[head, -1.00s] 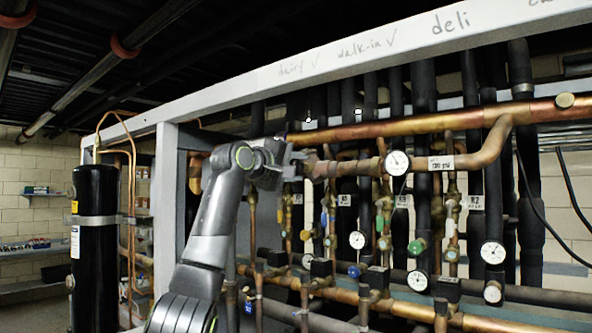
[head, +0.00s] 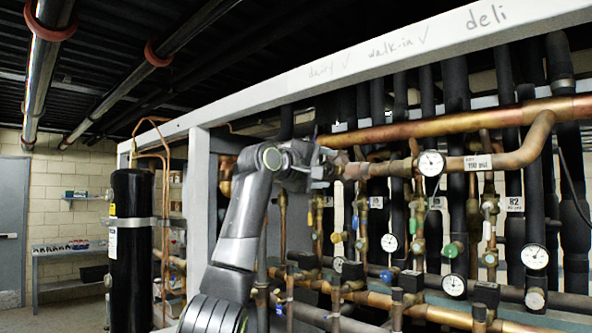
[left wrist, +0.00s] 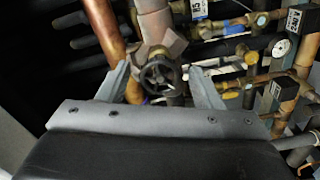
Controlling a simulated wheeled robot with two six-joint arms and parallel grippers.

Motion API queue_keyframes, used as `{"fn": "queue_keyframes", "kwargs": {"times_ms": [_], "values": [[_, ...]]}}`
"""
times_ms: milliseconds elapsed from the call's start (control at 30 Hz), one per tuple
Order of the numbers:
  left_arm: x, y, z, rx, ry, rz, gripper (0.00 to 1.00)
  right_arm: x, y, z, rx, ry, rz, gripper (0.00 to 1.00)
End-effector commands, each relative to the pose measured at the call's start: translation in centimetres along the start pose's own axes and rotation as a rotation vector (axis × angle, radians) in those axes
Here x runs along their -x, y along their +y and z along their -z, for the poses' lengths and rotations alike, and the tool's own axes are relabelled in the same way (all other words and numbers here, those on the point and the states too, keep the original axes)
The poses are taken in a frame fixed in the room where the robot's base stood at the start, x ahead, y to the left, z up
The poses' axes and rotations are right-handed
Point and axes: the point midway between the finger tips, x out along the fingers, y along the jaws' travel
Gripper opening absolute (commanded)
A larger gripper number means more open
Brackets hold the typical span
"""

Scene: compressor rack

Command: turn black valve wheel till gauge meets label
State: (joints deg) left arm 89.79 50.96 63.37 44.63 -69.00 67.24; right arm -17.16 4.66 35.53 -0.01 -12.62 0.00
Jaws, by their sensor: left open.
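The black valve wheel (left wrist: 160,75) shows in the left wrist view, a small spoked wheel on a brassy valve body. My left gripper (left wrist: 160,72) is open, with one finger on each side of the wheel; I cannot tell whether they touch it. The needle is too small to read surely. My right gripper is out of view.
A thick copper pipe (head: 440,126) runs above the branch. Several other gauges, coloured valve handles and black insulated pipes fill the rack to the right. A pale frame beam (head: 300,82) crosses above, and a black tank (head: 131,250) stands at left.

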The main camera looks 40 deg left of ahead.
Motion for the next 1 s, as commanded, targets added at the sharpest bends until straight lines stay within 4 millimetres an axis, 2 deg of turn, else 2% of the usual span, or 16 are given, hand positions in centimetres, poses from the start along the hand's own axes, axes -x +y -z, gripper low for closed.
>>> {"fn": "queue_keyframes", "kwargs": {"times_ms": [33,200,600,800,1000], "values": [[0.8,-0.4,-0.1,-0.002,0.003,-0.004,0.59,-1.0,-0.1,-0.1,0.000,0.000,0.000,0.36],[4.3,-0.6,-0.1,-0.004,0.004,-0.004,0.59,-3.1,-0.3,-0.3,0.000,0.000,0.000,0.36],[13.3,-0.5,-0.1,-0.001,0.003,-0.003,0.59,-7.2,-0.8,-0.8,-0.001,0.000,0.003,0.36],[15.6,-0.2,-0.1,-0.001,0.001,-0.001,0.59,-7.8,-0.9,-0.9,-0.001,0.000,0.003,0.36],[16.2,-0.1,0.0,-0.001,0.000,0.001,0.59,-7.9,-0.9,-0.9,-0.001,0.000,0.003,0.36]]}}
